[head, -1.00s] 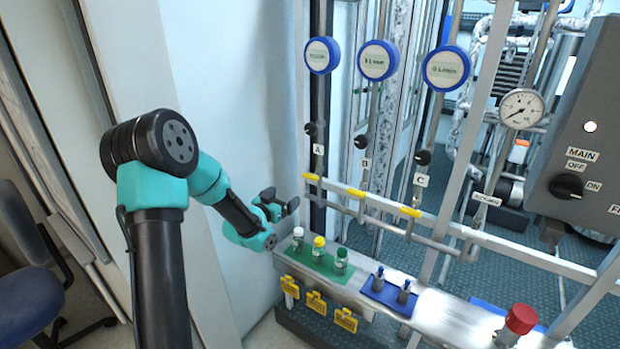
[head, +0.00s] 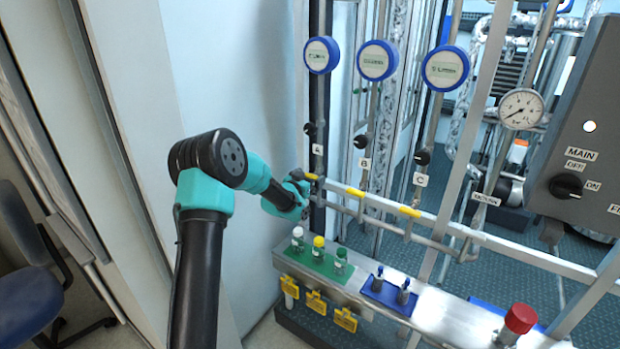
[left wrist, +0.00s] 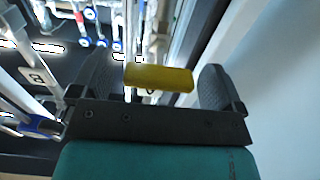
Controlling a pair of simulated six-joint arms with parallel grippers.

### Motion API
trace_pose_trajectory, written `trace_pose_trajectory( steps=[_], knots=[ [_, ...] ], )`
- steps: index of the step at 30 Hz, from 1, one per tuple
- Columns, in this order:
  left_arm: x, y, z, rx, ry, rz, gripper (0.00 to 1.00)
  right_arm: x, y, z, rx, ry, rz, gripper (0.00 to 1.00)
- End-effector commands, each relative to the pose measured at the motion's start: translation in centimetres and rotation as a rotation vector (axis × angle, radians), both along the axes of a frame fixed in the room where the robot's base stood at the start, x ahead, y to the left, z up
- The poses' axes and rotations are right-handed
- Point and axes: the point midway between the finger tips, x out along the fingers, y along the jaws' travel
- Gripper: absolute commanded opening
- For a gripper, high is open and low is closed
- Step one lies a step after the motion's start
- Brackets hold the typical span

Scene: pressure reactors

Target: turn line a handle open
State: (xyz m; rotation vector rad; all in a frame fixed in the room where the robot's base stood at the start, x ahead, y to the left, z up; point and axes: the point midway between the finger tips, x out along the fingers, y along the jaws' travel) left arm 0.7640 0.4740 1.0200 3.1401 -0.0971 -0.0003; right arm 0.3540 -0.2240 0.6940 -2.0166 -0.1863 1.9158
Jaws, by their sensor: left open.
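The yellow line A handle (head: 311,177) sits at the left end of the grey pipe rail, below the A tag (head: 318,150). My left gripper (head: 302,184) is right beside it and partly hides it. In the left wrist view the yellow handle (left wrist: 158,78) lies crosswise between the two dark fingers of my open left gripper (left wrist: 157,86). Small gaps show on both sides of the handle, so the fingers look apart from it. My right gripper is in neither view.
Two more yellow handles, for B (head: 356,192) and C (head: 410,212), follow along the rail. Below is a metal shelf (head: 447,314) with capped vials on a green mat (head: 318,264). A white wall panel (head: 235,100) stands close on the left.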

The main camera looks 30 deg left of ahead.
Motion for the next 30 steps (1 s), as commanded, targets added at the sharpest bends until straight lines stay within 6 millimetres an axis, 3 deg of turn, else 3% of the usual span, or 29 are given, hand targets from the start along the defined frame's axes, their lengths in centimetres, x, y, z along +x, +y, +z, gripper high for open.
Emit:
trace_pose_trajectory(
  steps=[10,25,30],
  knots=[
    [0.46,-0.04,0.03,0.000,0.000,0.000,0.94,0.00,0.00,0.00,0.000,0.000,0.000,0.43],
    [0.44,-0.05,0.03,0.000,0.000,0.000,0.47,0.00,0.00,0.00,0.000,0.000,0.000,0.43],
    [0.44,-0.05,0.03,-0.003,0.000,0.000,0.44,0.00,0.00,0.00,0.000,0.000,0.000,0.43]
  ],
)
